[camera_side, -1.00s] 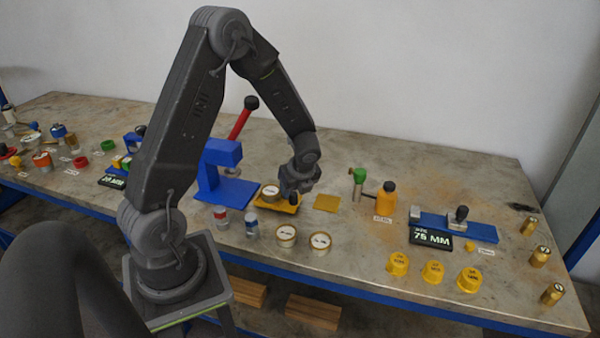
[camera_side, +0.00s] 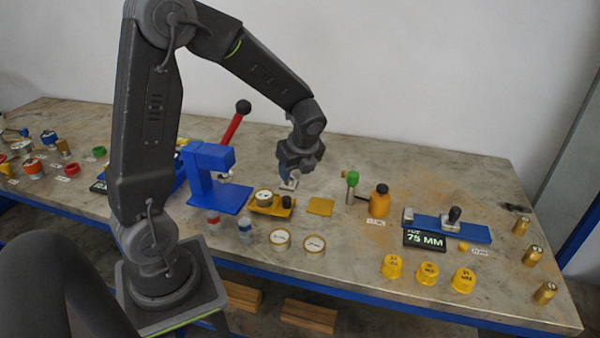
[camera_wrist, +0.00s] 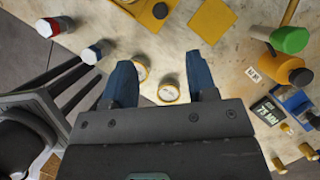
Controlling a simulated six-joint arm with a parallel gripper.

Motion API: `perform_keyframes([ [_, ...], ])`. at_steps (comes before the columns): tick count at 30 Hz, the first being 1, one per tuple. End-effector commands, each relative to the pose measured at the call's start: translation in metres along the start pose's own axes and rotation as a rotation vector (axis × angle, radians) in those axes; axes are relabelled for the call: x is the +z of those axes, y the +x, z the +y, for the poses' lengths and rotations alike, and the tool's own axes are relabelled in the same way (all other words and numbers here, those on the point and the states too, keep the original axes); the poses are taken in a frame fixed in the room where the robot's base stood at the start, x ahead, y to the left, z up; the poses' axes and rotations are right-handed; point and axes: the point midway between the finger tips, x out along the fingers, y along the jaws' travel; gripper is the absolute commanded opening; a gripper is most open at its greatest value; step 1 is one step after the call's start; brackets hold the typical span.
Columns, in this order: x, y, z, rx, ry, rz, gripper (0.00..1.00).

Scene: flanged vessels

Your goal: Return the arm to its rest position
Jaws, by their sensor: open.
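My gripper (camera_side: 290,183) hangs above the bench near the yellow fixture in the side view, clear of the things under it. In the wrist view my gripper (camera_wrist: 161,75) shows two blue fingers spread apart with nothing held between them. Past the fingers, two round tins with pale labelled lids lie on the bench; they are the left tin (camera_side: 280,240) and right tin (camera_side: 314,244) in the side view. A yellow fixture (camera_side: 270,208) holds a round tin (camera_side: 263,197) and a small black part (camera_side: 286,202).
A blue press (camera_side: 212,175) with a red lever stands left of my gripper. A yellow pad (camera_side: 320,206), an orange bottle (camera_side: 379,203) and a blue gauge with a "75 MM" display (camera_side: 425,240) stand to the right. Yellow caps and brass cylinders are near the front right. Space above is clear.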

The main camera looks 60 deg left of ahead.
Motion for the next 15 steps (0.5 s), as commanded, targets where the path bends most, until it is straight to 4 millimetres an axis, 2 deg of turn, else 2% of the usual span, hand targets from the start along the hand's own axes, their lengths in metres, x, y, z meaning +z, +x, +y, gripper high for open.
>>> perform_keyframes([
  [2,-0.002,-0.009,0.001,-0.015,-0.041,0.005,0.53],
  [5,-0.009,-0.032,0.008,-0.054,-0.175,0.026,0.53],
  [8,-0.021,-0.067,0.020,-0.110,-0.396,0.078,0.53],
  [12,-0.044,-0.115,0.048,-0.169,-0.745,0.199,0.53],
  [15,-0.060,-0.143,0.071,-0.187,-0.984,0.309,0.53],
])
